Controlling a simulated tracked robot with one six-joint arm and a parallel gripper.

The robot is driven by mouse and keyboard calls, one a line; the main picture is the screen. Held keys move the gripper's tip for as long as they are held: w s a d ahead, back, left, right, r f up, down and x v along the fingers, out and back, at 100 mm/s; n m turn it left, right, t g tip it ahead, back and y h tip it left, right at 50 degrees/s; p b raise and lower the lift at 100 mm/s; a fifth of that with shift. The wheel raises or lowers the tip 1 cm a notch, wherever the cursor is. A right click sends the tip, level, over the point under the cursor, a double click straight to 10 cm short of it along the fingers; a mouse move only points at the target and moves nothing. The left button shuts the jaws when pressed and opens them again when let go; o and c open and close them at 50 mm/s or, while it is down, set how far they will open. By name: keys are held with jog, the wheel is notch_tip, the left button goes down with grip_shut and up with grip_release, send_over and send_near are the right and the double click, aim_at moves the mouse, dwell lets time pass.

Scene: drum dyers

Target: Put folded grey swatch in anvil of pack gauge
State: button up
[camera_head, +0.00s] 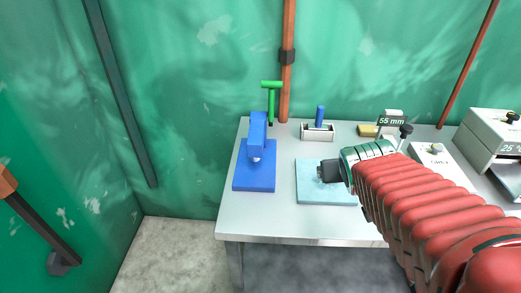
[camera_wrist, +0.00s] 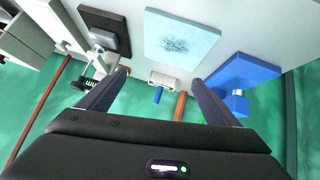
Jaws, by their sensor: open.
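My gripper (camera_head: 328,171) is open and empty above the light blue mat (camera_head: 312,193). Its two fingers stand wide apart in the wrist view (camera_wrist: 161,76). No folded grey swatch shows clearly. A small grey block (camera_wrist: 103,38) sits on a black square plate (camera_wrist: 122,47) in the wrist view; I cannot tell whether it is the swatch or a fixed part. Next to that plate is a white stand with a 55 mm sign (camera_wrist: 88,86), perhaps the pack gauge. The sign also shows in the head view (camera_head: 391,121), where my arm hides the plate.
A blue device (camera_head: 254,165) stands at the table's left. Behind it are a green T-shaped tool (camera_head: 271,100) and a white holder (camera_head: 314,135) with a blue handle. White boxed instruments (camera_head: 490,140) stand at right. The mat bears a grey speckled patch.

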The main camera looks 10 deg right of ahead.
jog(key=s+a+n+g+y, duration=0.1)
jog(key=s+a+y, duration=0.1)
jog(key=s+a, duration=0.4)
jog(key=s+a+n+g+y, duration=0.1)
jog(key=s+a, duration=0.4)
jog(key=a, duration=0.6)
jog(key=shift+s+a+r+n+g+y, duration=0.3)
jog(key=shift+s+y, duration=0.1)
jog(key=shift+y, duration=0.3)
jog(key=shift+d, duration=0.1)
